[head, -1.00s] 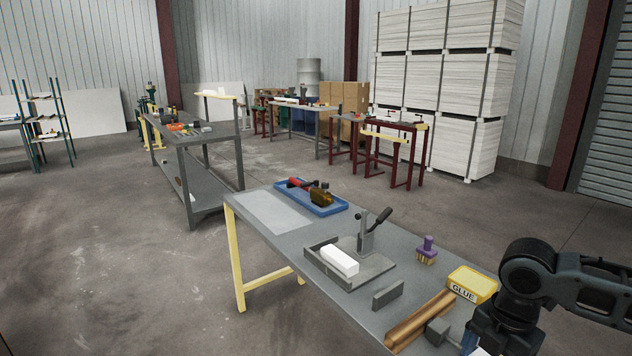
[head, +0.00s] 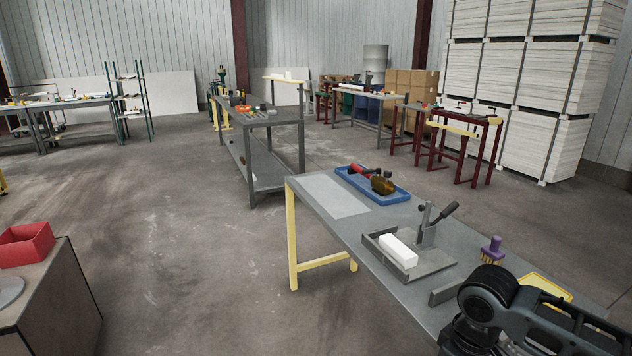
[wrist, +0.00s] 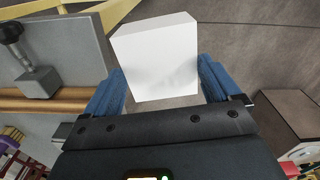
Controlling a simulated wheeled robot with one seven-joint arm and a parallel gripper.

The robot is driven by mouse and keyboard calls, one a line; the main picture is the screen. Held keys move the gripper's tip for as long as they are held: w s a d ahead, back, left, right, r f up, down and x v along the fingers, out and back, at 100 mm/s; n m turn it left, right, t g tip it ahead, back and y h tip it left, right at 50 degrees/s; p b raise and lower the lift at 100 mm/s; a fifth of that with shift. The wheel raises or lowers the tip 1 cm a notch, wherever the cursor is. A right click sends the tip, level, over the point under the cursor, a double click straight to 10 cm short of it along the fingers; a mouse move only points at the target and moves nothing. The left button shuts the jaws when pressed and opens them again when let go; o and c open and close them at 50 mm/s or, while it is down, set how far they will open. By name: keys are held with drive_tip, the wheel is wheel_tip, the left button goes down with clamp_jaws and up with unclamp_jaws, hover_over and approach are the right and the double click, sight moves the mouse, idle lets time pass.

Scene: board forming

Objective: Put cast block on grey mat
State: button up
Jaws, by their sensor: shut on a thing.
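A white block (wrist: 155,58) fills the top of the wrist view, held between the blue fingers of my gripper (wrist: 160,80), which is shut on it. The head view does not show the gripper or this block; my arm covers the lower right corner. A light grey mat (head: 337,195) lies flat and bare on the left end of the grey workbench in the head view. Another white block (head: 398,250) lies in a grey open-sided fixture (head: 440,262) with a lever clamp on the same bench.
A blue tray (head: 400,200) with a red-handled tool and an amber bottle lies beyond the mat. A purple brush (head: 493,248) stands right of the fixture. A red bin (head: 25,244) sits on a brown-grey box at left. Open floor lies between.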

drive_tip(key=a+f+m, duration=0.3)
drive_tip(key=a+m, duration=0.2)
drive_tip(key=m, duration=0.1)
drive_tip(key=shift+w+a, duration=0.15)
drive_tip(key=shift+a, duration=0.25)
